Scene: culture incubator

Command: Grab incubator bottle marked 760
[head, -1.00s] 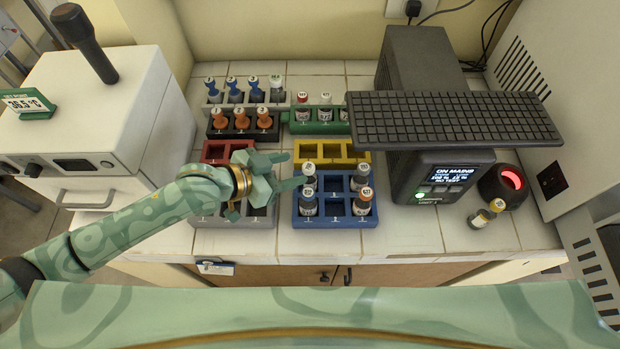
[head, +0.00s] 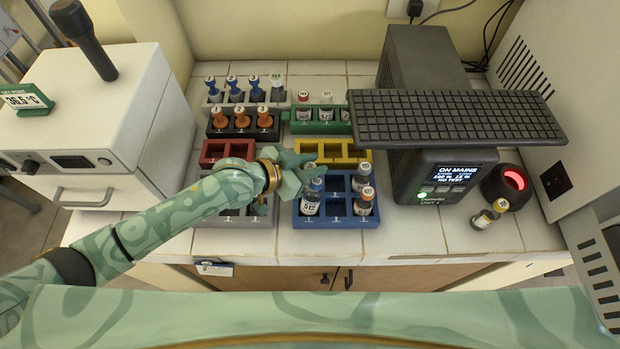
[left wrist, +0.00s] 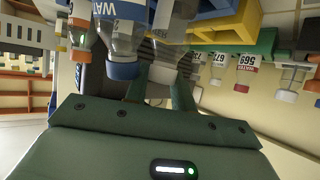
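The blue rack (head: 336,221) holds several small bottles. A front-left bottle (head: 310,207) and a front-right bottle (head: 364,203) stand in it, with another bottle (head: 362,174) behind on the right. I cannot read 760 on any label. My left gripper (head: 309,166) is at the rack's back-left slot, its fingers reaching to the bottle there and partly hiding it. In the left wrist view, the two fingers (left wrist: 161,92) stand apart on either side of a clear bottle (left wrist: 170,62) with a pale cap. Whether they press on it is unclear. My right gripper is not in view.
Behind stand a yellow rack (head: 358,151) and a green rack (head: 320,128) with bottles. A red rack (head: 212,152) and a grey rack (head: 238,220) are left. The dark device (head: 437,177) with keyboard (head: 450,118) stands right. A loose bottle (head: 489,214) lies beside the red-lit holder (head: 507,187).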

